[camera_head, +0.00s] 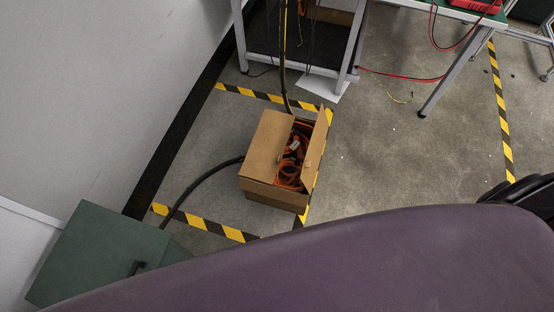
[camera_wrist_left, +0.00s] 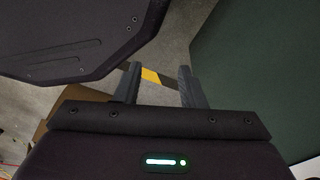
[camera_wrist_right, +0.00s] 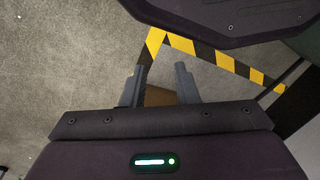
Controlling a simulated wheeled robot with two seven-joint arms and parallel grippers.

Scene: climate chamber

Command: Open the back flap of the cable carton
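The brown cable carton (camera_head: 270,190) stands on the floor inside a taped area in the head view. Its left flap (camera_head: 266,145) lies over the left part of the top. Its right flap (camera_head: 316,150) stands up, tilted outward. Orange cables (camera_head: 290,172) show in the opening between them. My left gripper (camera_wrist_left: 160,88) is open and empty, with floor and tape beyond its fingers; a brown cardboard part (camera_wrist_left: 85,94) shows at its left. My right gripper (camera_wrist_right: 160,76) is open and empty, with a brown cardboard part (camera_wrist_right: 160,96) beyond its fingers. Neither gripper shows in the head view.
A green box (camera_head: 105,250) stands at lower left, also in the left wrist view (camera_wrist_left: 260,70). A black hose (camera_head: 200,182) reaches the carton's left side. A metal-legged table (camera_head: 345,60) stands behind. Yellow-black tape (camera_head: 215,227) marks the floor. Floor to the right is mostly clear.

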